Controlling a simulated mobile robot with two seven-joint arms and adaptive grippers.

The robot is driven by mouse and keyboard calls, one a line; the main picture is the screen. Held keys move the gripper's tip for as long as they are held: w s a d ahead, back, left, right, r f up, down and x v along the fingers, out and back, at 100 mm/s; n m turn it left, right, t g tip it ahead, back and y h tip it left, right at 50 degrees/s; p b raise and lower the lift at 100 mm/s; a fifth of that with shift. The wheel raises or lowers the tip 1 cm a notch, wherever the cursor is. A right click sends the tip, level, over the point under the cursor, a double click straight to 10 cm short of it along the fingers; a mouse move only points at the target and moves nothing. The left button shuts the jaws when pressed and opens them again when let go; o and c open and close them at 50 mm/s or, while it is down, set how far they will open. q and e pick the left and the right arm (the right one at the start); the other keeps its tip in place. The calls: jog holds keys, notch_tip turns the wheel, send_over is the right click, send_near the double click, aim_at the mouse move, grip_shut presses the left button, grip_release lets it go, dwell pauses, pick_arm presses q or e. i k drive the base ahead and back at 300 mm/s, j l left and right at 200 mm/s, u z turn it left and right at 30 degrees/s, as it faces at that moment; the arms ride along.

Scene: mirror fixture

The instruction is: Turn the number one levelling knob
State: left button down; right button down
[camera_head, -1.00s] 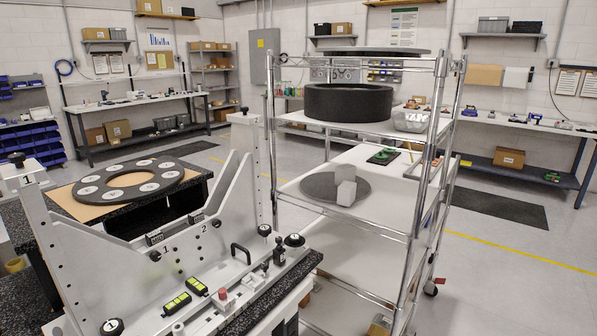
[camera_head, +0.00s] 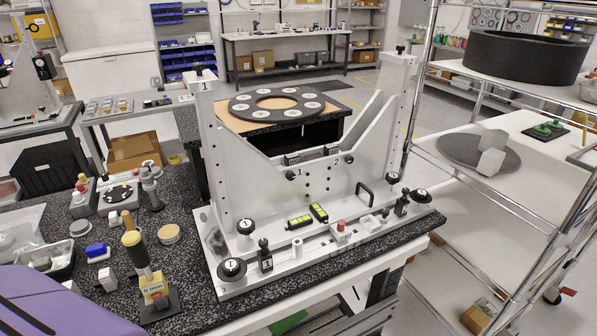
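The mirror fixture (camera_head: 310,155) is a light grey metal frame with a V-shaped cutout, standing on the dark speckled bench in the middle. A black round knob (camera_head: 231,269) with a white disc on top sits at the front left corner of its base; the mark looks like a 1. A similar disc-topped knob (camera_head: 419,194) sits at the base's right end; its mark is too small to read. Another black knob (camera_head: 246,227) stands behind the front left one. Neither of my grippers is in view.
Two yellow-green levels (camera_head: 299,221), a small black clamp (camera_head: 265,256) and a black handle (camera_head: 365,194) crowd the base. A wire rack (camera_head: 545,215) stands at the right.

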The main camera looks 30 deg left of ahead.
aim_at(245, 226)
jog(key=u, duration=1.25)
jog(key=l+u, duration=0.1)
jog(key=l, duration=0.2)
